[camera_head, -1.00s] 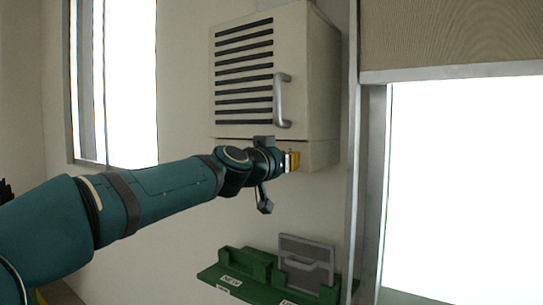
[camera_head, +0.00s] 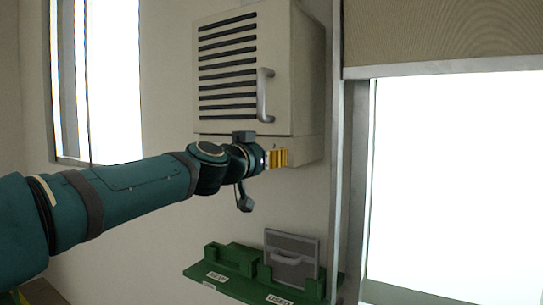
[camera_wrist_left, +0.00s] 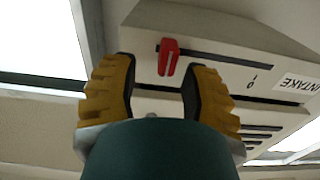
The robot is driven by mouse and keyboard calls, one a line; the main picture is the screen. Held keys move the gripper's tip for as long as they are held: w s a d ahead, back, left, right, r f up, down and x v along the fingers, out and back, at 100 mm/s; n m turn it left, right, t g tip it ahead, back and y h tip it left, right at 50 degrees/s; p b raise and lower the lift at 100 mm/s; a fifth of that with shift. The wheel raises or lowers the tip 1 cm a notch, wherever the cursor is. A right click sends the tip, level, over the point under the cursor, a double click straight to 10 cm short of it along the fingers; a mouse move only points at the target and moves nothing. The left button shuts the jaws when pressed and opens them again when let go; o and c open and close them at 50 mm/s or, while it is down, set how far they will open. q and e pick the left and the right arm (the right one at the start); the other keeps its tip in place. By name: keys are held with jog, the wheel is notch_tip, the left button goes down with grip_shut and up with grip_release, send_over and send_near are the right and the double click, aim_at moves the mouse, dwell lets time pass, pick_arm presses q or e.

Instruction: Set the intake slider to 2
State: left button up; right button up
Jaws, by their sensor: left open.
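The intake slider has a red knob (camera_wrist_left: 168,55) near the left end of a dark slot (camera_wrist_left: 215,58) on the underside or lower panel of the cream vent cabinet (camera_head: 306,75). A white INTAKE label (camera_wrist_left: 298,85) is at the right, with a small dark mark left of it that I cannot read for sure. My left gripper (camera_head: 280,157) is at the cabinet's lower panel. In the wrist view its yellow fingers (camera_wrist_left: 160,68) are open, one on each side of the knob; contact cannot be told. The knob is hidden in the head view. My right gripper is not in view.
The cabinet door has dark louvres and a grey handle (camera_head: 265,95) above my gripper. Below is a green rack (camera_head: 235,285) with a grey framed filter panel (camera_head: 291,258). A metal window frame (camera_head: 337,150) stands close on the right.

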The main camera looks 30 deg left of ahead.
pick_arm(q)
jog(key=s, duration=1)
jog(key=shift+a, duration=0.35)
